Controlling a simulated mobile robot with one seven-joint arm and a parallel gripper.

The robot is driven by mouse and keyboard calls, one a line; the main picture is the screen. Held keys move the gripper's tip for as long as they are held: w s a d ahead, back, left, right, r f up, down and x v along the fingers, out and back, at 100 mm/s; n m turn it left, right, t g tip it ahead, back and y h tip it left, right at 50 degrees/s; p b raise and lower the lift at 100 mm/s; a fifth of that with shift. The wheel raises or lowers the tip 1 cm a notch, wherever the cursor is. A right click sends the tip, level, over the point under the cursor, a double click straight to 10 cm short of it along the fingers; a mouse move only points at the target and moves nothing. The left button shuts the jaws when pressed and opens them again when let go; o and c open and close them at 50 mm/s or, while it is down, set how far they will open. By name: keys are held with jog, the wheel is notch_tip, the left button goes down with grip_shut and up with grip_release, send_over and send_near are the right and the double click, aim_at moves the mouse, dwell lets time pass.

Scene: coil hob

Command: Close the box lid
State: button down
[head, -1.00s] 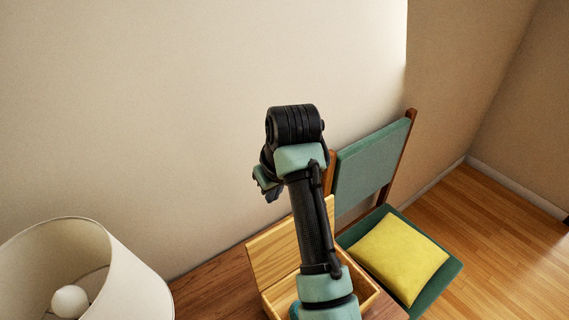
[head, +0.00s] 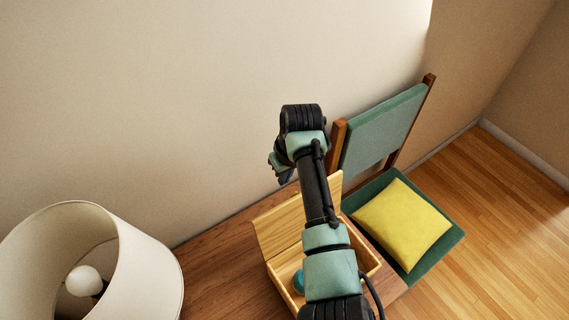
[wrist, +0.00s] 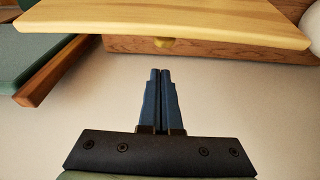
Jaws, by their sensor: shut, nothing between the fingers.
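The pale wooden box (head: 369,273) sits on the table with its lid (head: 283,232) open, raised on the wall side. My arm reaches over the box and hides part of the lid and the inside. My gripper (head: 283,175) is above and beyond the lid's upper edge in the head view. In the wrist view my gripper (wrist: 160,73) is shut and empty, its two dark blue fingers together. The lid (wrist: 165,18) spans the top of that view, beyond the fingertips and apart from them. A small yellow knob (wrist: 180,42) shows just below the lid's edge.
A teal object (head: 298,282) is partly visible in the box. A white lamp (head: 140,270) stands at left on the wooden table (head: 220,262). A green chair (head: 385,130) with a yellow cushion (head: 403,225) is at right. The plain wall (head: 180,110) is behind.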

jog(key=shift+s+d+r+p, duration=0.15)
jog(key=shift+s+d+p, duration=0.25)
jog(key=shift+s, duration=0.25)
jog(key=shift+s+d+r+p, duration=0.1)
jog(key=shift+s+d+p, duration=0.15)
jog(key=shift+s+d, duration=0.3)
jog(key=shift+s, duration=0.1)
